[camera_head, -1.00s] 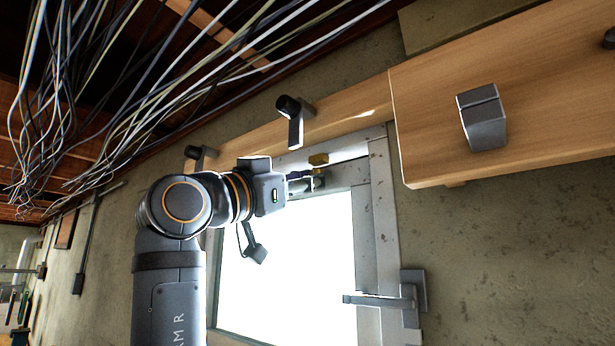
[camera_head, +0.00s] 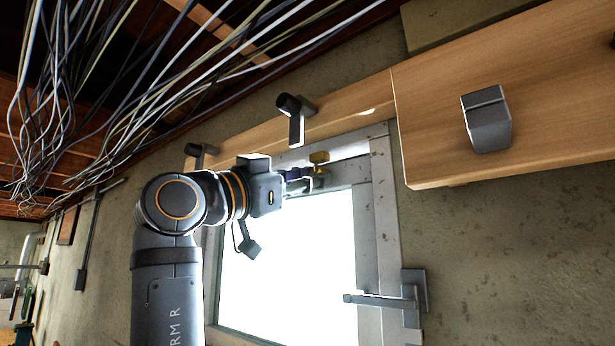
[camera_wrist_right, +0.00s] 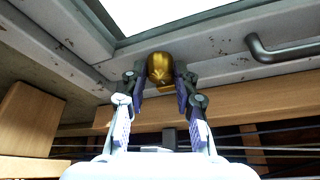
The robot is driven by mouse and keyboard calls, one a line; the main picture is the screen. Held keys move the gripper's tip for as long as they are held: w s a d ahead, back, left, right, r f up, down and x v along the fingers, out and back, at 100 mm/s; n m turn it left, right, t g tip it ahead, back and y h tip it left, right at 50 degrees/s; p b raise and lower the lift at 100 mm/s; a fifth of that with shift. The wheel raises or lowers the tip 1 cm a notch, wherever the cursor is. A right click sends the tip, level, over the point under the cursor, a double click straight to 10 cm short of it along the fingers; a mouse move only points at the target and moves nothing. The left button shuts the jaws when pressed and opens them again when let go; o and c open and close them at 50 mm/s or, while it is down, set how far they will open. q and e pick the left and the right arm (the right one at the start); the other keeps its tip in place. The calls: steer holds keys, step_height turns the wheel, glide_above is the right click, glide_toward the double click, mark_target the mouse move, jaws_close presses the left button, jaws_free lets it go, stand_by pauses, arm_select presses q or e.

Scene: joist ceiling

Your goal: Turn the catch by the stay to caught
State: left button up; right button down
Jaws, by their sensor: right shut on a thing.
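The brass catch (camera_head: 319,158) is at the top of the window frame, near its upper right corner. In the right wrist view, the brass catch (camera_wrist_right: 160,69) sits between the two fingertips of my right gripper (camera_wrist_right: 160,88), which is shut on it. In the head view, the right gripper (camera_head: 303,181) reaches it from the left; the exact contact is too small to see there. A grey metal bar (camera_head: 380,300), which looks like the stay, sticks out at the right side of the frame. My left gripper is not in view.
A wooden board (camera_head: 440,110) with a grey block (camera_head: 487,120) is at the upper right. A dark bracket (camera_head: 295,118) hangs on the wooden rail just above the gripper. Loose cables (camera_head: 120,90) hang at the upper left. A grey handle (camera_wrist_right: 282,47) is right of the catch in the wrist view.

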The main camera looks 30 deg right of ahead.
stand_by(0.7)
steer(key=c, duration=1)
jaws_free()
steer(key=shift+w+d, duration=0.1)
steer(key=shift+d, duration=0.05)
steer(key=shift+c, duration=0.2)
